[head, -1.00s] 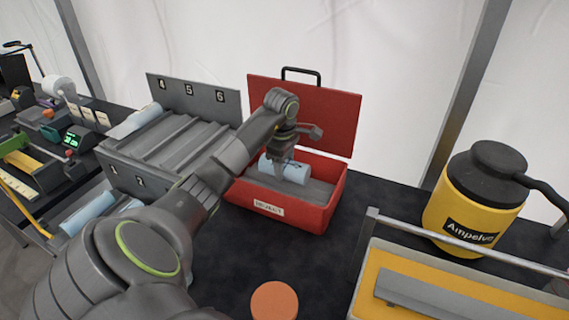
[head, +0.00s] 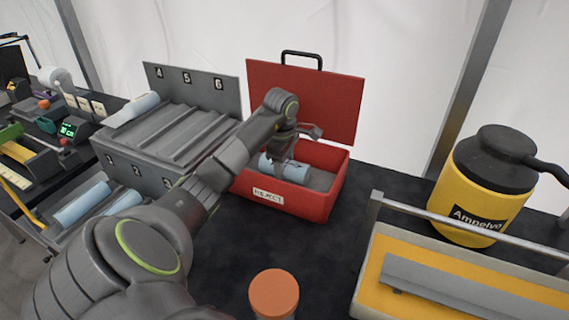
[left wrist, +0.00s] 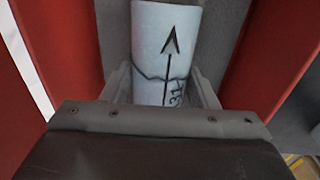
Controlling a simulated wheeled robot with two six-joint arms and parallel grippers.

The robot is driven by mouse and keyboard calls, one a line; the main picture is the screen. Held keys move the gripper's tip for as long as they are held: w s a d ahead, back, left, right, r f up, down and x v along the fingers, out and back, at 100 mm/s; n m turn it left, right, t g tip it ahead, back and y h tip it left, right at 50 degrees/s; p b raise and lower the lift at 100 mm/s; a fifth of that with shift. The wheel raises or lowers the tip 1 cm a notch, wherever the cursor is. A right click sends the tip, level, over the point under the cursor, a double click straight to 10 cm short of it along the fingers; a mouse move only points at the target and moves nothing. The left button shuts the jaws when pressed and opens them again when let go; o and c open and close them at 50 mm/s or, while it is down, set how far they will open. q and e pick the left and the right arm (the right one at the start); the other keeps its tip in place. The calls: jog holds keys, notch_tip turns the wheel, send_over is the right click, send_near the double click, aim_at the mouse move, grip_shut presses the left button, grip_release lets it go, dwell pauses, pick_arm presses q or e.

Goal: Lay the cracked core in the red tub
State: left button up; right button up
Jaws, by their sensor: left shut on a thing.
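The cracked core (head: 273,168) is a pale blue-white cylinder. In the left wrist view the core (left wrist: 166,50) shows a dark jagged crack line, a drawn arrow and the number 31. My left gripper (head: 284,160) is shut on it, one finger on each side. The red tub (head: 290,198) stands open on the dark table with its lid raised behind and a reject label on its front. The core is inside the tub's opening, low between the walls. I cannot tell whether it touches the floor. My right gripper is out of view.
A grey numbered core rack (head: 172,142) with pale cores stands left of the tub. A yellow canister (head: 478,190) and a yellow-lined tray (head: 446,262) are at the right. An orange-topped cylinder (head: 274,293) stands in front.

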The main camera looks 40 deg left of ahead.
pick_arm(q)
jog(key=shift+f+b, duration=0.2)
jog(key=shift+b, duration=0.2)
dwell(0.4)
jog(key=o, duration=1.3)
notch_tip(320, 180, up, 2)
jog(key=shift+r+b, duration=0.2)
jog(key=shift+b, duration=0.1)
jog(key=shift+s+r+p, duration=0.15)
jog(key=shift+r+p, duration=0.5)
jog(key=shift+r, duration=0.25)
jog(key=shift+s+d+r+p, duration=0.1)
jog(key=shift+s+r+p, duration=0.1)
jog(key=shift+r+p, duration=2.05)
jog(key=shift+s+d+r+p, duration=0.1)
jog(key=shift+s+r+p, duration=0.1)
jog(key=shift+r+p, duration=1.95)
jog(key=shift+s+d+r+p, duration=0.1)
jog(key=shift+s+r+p, duration=0.1)
jog(key=shift+r+p, duration=2.05)
